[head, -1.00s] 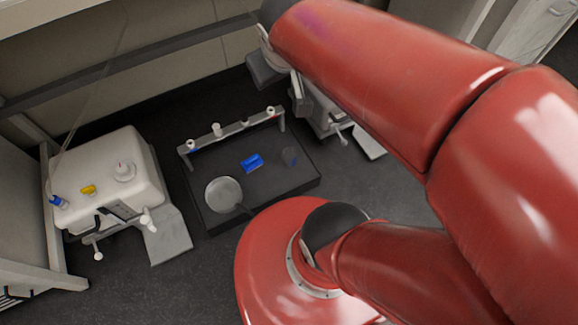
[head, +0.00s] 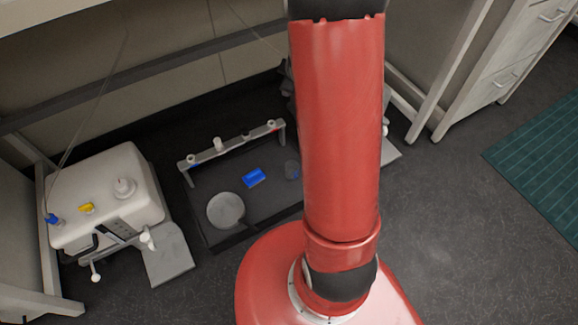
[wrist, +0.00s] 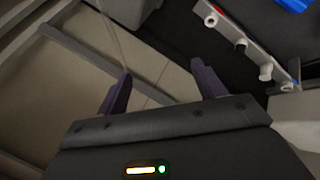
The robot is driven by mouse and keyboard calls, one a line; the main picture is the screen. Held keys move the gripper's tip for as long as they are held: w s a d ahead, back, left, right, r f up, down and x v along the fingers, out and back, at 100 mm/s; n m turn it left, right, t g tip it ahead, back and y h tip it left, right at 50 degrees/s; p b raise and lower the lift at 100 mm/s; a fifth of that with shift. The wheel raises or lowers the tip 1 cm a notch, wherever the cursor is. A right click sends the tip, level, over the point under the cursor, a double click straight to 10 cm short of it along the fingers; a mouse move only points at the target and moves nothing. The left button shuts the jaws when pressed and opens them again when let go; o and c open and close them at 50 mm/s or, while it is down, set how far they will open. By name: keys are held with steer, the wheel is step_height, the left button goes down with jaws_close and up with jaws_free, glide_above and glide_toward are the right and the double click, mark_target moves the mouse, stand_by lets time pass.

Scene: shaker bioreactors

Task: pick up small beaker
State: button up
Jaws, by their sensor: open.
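A small, dark, see-through round thing (head: 292,170), which may be the small beaker, stands at the right of the dark tray (head: 205,179) in the head view, close to my red arm. Its shape is too faint to be certain. My gripper (wrist: 163,82) is open in the wrist view, with its two dark fingers apart and nothing between them. The fingers point toward the wall and frame bars. The beaker does not show clearly in the wrist view. In the head view my gripper is hidden behind or beyond my arm.
A blue block (head: 254,178) and a pale round disc (head: 226,210) lie on the tray. A rack bar with white knobs (head: 217,144) runs along its back; it also shows in the wrist view (wrist: 240,42). A white machine (head: 110,195) stands left.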

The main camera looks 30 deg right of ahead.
step_height(320, 180, down, 13)
steer(key=s+n+g+y, duration=0.1)
steer(key=n+g+y, duration=0.1)
steer(key=n+y, duration=0.1)
steer(key=n+g+y+b, duration=0.2)
steer(key=g+y, duration=0.1)
steer(key=g, duration=0.1)
glide_toward(290, 169)
steer(key=a+f, duration=0.1)
steer(key=a+f+b, duration=0.1)
steer(key=f, duration=0.1)
steer(key=a+f, duration=0.2)
steer(key=shift+s+f+b, duration=0.15)
steer(key=shift+s+b, duration=0.2)
steer(key=shift+b, duration=0.05)
steer(key=shift+w+a+f, duration=0.1)
steer(key=shift+a+f, duration=0.15)
steer(key=shift+f, duration=0.25)
steer(key=shift+c, duration=0.4)
steer(key=c, duration=1)
